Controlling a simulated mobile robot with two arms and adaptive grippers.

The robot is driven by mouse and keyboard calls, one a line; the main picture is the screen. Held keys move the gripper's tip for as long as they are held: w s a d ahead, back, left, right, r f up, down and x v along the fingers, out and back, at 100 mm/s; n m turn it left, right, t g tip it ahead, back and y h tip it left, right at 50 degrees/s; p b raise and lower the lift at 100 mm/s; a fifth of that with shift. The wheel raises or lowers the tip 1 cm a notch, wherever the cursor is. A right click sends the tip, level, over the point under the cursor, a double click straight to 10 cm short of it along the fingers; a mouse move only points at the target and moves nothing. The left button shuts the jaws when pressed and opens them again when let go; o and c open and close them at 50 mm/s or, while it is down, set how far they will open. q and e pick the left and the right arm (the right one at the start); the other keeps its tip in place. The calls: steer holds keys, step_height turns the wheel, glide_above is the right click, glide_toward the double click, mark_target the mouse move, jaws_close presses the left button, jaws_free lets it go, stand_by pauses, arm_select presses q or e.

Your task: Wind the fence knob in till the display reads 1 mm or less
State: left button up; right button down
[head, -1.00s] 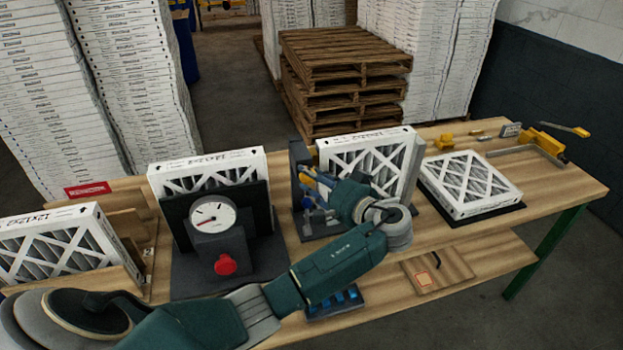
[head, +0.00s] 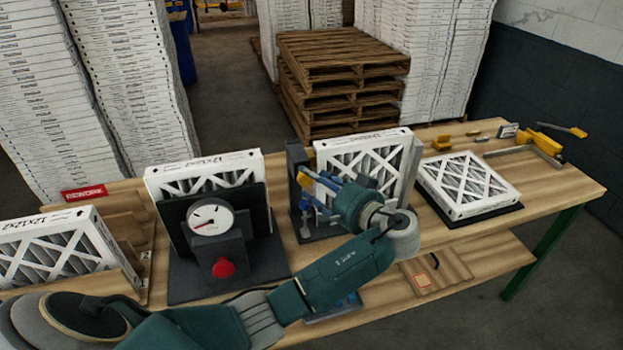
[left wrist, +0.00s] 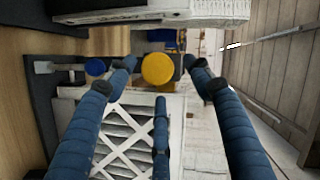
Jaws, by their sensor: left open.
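The round yellow knob (left wrist: 157,69) shows in the left wrist view between the tips of my left gripper (left wrist: 161,66). A gap shows on each side of it, so the fingers are spread around it. In the head view the blue fingers of my left gripper (head: 318,190) are at the dark fixture (head: 296,160) holding a white-framed filter (head: 365,153). The yellow knob (head: 305,180) is partly hidden there by the fingers. I cannot make out a display reading on this fixture. My right gripper is not in view.
Left of the fixture stands a dial gauge (head: 211,217) with a red knob (head: 223,267) before another filter. A filter (head: 467,184) lies flat on a dark pad at right. Yellow clamp parts (head: 545,143) lie at the far right. A red sign (head: 84,193) stands at left.

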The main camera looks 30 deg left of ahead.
arm_select(q)
steer(key=v, duration=1)
steer(key=shift+w, duration=0.1)
